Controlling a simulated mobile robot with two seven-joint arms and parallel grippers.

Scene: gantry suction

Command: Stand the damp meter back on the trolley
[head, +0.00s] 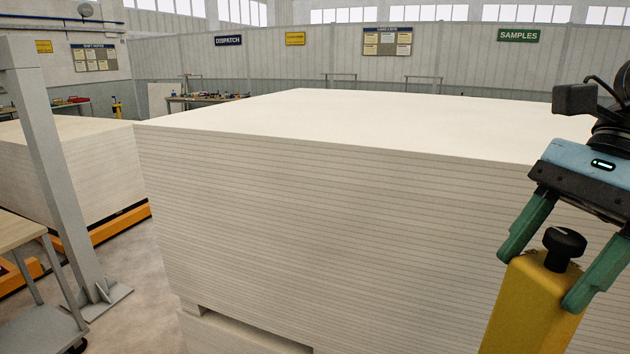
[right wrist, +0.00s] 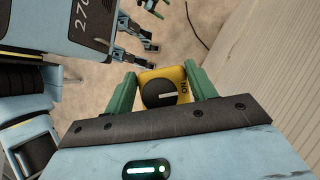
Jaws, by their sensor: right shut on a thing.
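The damp meter (head: 528,312) is a yellow block with a black knob on top, at the lower right of the head view. Its lower end is cut off by the frame. My right gripper (head: 540,278) is shut on its upper part, with one green finger on each side. In the right wrist view the meter (right wrist: 148,76) sits between the fingers, its knob facing the camera and "ON" beside it. The trolley (head: 18,230), with a pale wooden top and grey legs, is partly in view at the lower left of the head view.
A large stack of white boards (head: 330,215) fills the middle, close to the meter. A grey post (head: 55,165) stands beside the trolley, with a second board stack (head: 85,170) on an orange base behind. Bare floor shows between the post and the large stack.

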